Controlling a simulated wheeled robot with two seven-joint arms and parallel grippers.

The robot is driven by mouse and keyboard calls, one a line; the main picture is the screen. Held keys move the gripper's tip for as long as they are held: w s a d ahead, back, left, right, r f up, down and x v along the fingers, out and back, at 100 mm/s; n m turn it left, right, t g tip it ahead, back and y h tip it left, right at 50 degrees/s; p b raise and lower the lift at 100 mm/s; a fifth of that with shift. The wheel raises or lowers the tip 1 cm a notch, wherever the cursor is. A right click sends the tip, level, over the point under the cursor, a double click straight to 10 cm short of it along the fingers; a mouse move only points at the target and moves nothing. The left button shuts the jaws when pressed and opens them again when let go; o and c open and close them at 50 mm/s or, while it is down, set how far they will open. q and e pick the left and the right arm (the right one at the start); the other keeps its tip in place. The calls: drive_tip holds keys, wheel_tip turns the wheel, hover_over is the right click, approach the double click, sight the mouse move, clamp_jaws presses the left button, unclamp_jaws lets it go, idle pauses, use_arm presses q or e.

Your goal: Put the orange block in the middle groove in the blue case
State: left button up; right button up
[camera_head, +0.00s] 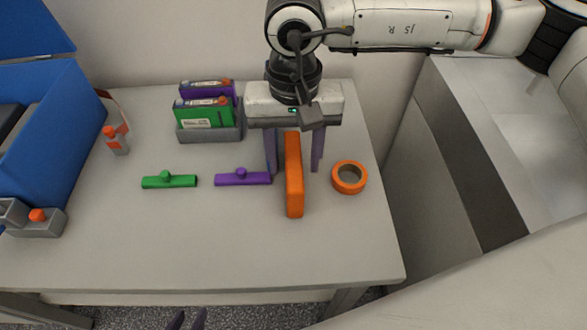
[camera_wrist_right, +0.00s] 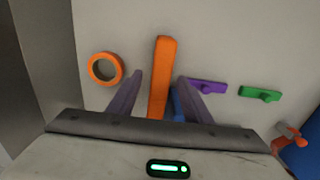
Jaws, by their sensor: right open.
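The orange block (camera_head: 294,178) is a long bar on the grey table, right of its middle. My right gripper (camera_head: 294,165) is above the table with its fingers apart, one on each side of the block's far part. In the right wrist view the block (camera_wrist_right: 160,75) lies between the two fingers, with gaps visible beside it. The blue case (camera_head: 62,135) stands at the left with its lid (camera_head: 30,30) raised. Its grooves cannot be made out.
An orange tape roll (camera_head: 349,177) lies right of the block. Purple (camera_head: 243,178) and green (camera_head: 169,181) knobbed bars lie left. A grey holder (camera_head: 210,133) with green and purple packs stands behind. A small blue piece (camera_wrist_right: 175,103) is partly hidden by a finger. The front table is clear.

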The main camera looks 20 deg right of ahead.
drive_tip(key=shift+f, duration=1.1)
clamp_jaws()
